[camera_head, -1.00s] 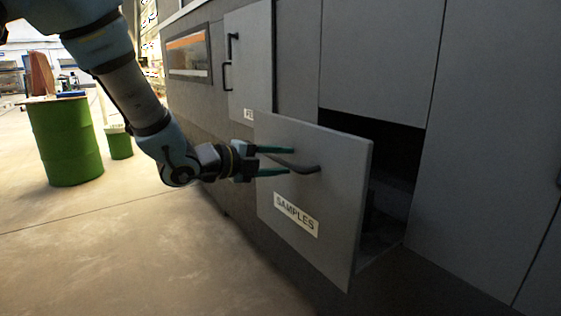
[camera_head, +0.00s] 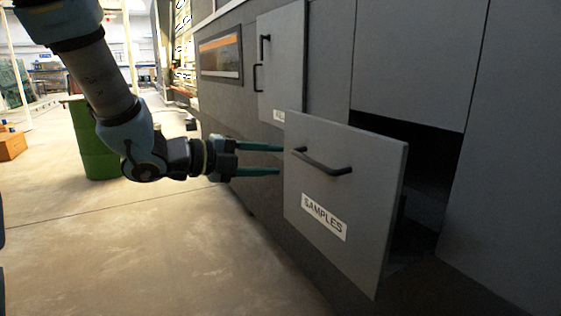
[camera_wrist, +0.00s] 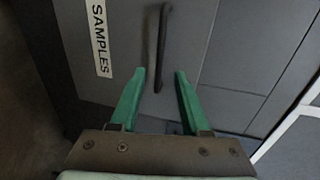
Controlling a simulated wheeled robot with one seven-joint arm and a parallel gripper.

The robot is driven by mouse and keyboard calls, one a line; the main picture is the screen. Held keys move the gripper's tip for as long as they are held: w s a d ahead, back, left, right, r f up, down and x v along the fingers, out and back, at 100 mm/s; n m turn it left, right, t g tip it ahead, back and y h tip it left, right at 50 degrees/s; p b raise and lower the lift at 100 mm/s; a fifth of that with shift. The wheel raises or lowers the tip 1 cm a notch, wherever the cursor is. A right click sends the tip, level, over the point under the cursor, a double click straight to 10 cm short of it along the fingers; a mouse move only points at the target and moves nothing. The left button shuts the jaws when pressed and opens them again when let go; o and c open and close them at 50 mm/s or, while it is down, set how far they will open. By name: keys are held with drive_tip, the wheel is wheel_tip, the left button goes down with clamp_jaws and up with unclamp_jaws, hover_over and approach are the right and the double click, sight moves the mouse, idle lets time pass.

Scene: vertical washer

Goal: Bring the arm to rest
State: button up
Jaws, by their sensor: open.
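My gripper (camera_head: 280,158) has two green fingers, spread apart and empty. In the head view it is just left of the drawer handle (camera_head: 322,163), apart from it. The SAMPLES drawer (camera_head: 345,205) stands pulled out of the grey machine, with a dark gap behind its front. In the wrist view my gripper (camera_wrist: 161,76) points at the drawer front (camera_wrist: 115,75), and the dark handle (camera_wrist: 161,45) lies beyond the fingertips. My arm comes down from the upper left of the head view.
The grey machine (camera_head: 420,60) fills the right side. A door with a handle (camera_head: 282,70) and a small window (camera_head: 221,58) are behind my gripper. A green drum (camera_head: 92,145) and an orange box (camera_head: 11,146) stand on the left. The floor (camera_head: 160,250) in front is open.

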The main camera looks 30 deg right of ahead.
drive_tip(key=shift+w, duration=0.1)
idle(0.4)
drive_tip(key=w+a+f+n+t+y+p, duration=0.1)
drive_tip(key=w+a+n+t+y+p, duration=0.3)
drive_tip(key=w+a+n, duration=0.5)
drive_tip(key=w+a+f+n+t+y+p, duration=0.1)
drive_tip(key=w+a+n+t+y+p, duration=0.35)
drive_tip(key=a+n, duration=0.6)
drive_tip(key=s+a+n+g+y+p, duration=0.1)
drive_tip(key=s+a+n+g+y, duration=0.2)
drive_tip(key=s+a+n, duration=0.2)
drive_tip(key=s+a+f+n+g+y+p, duration=0.1)
drive_tip(key=s+a+n+g+y+p, duration=0.1)
drive_tip(key=a+n, duration=0.9)
drive_tip(key=s+g+y, duration=0.1)
drive_tip(key=s+y, duration=0.1)
drive_tip(key=s, duration=0.1)
drive_tip(key=shift+f, duration=0.2)
